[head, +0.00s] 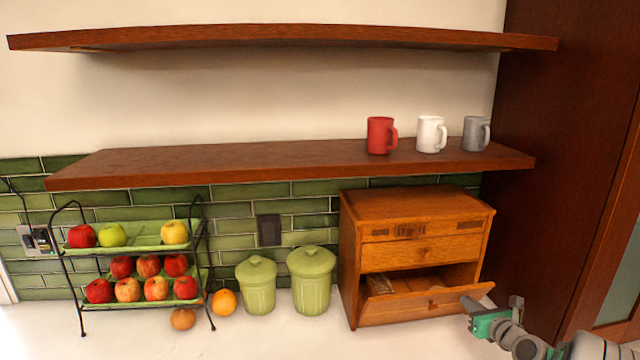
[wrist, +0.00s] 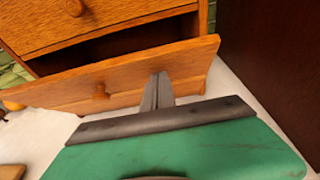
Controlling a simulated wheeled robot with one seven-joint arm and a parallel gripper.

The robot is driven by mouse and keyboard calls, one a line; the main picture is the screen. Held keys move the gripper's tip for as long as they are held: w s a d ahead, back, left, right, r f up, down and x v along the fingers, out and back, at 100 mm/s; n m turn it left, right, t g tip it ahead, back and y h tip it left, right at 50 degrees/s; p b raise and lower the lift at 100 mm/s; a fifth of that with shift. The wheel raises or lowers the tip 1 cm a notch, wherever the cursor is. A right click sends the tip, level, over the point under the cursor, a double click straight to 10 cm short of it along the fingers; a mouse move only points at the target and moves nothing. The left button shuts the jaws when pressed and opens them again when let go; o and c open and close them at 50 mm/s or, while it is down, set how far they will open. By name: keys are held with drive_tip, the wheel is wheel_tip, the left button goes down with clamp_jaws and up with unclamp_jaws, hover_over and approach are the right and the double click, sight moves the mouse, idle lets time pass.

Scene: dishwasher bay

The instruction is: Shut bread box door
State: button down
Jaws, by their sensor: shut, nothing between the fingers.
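The wooden bread box (head: 415,203) stands on the counter at the right, below the mug shelf. Its lower door (head: 420,305) is tipped outward at the top, leaving a dark gap into the compartment. Something pale, hard to make out, shows inside at the left. The door (wrist: 190,60) also shows in the wrist view, with a round wooden knob (wrist: 101,91). My gripper (head: 468,301) is shut and empty at the outer face of the door, near its right end. In the wrist view the closed fingers (wrist: 160,82) overlap the door's face; I cannot tell whether they touch.
Two green canisters (head: 311,280) and an orange (head: 223,302) stand left of the box. A two-tier fruit rack (head: 133,244) is farther left. A tall dark wooden panel (head: 560,150) rises close on the right. The counter in front of the box is clear.

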sight(468, 291)
drive_tip(key=shift+w+a+r+p, duration=0.1)
drive_tip(key=shift+w+r+p, duration=0.15)
drive_tip(key=shift+w, duration=0.4)
drive_tip(key=shift+w+a+r+p, duration=0.1)
drive_tip(key=shift+w+r, duration=0.25)
drive_tip(key=shift+w, duration=0.3)
drive_tip(key=shift+w+a+r, duration=0.15)
drive_tip(key=shift+w+r, duration=0.05)
drive_tip(key=shift+w, duration=1.05)
drive_tip(key=shift+w+a+r, duration=0.15)
drive_tip(key=shift+w, duration=1.25)
drive_tip(key=shift+a+r, duration=0.1)
drive_tip(key=shift+r, duration=0.15)
drive_tip(key=shift+s+p, duration=0.4)
drive_tip(key=shift+s, duration=0.25)
drive_tip(key=v, duration=0.5)
drive_tip(key=shift+s+f, duration=0.3)
